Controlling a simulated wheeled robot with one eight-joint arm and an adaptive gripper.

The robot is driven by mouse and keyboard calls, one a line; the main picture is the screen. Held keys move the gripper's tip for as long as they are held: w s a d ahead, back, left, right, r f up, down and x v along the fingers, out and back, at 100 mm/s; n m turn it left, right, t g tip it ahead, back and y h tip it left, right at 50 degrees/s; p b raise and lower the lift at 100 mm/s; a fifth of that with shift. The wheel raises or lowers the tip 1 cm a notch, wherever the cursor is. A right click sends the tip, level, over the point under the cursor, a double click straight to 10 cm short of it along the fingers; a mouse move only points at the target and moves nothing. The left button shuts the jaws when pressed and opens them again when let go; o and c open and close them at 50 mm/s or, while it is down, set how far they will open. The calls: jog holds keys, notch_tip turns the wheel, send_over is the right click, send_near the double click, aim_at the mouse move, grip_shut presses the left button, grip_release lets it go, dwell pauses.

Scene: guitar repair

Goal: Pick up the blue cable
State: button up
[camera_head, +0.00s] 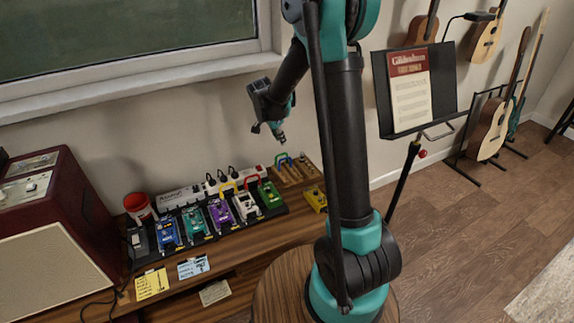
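The blue cable (283,157) shows as a small blue arch at the back of the wooden board (296,178), on the right end of the bench by the wall. My gripper (275,134) hangs in the air, pointing down, above and slightly left of the blue cable in the picture. It looks apart from the cable, with nothing visible held in it. The fingers are too small to tell whether they are open or shut.
Several pedals, among them a green pedal (270,194), stand left of the cable. A red cable (251,182) arches close by. A power strip (233,180) lies behind. A yellow box (316,200) stands in front. A music stand (414,92) is on the right.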

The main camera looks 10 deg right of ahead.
jog(key=w+a+f+m, duration=0.2)
jog(key=w+f, duration=0.1)
jog(key=w, duration=0.2)
jog(key=shift+h, duration=0.3)
jog(key=x, duration=1.6)
jog(key=shift+w+d+f, duration=0.2)
jog(key=shift+w+d, duration=0.15)
jog(key=shift+c, duration=0.6)
grip_shut()
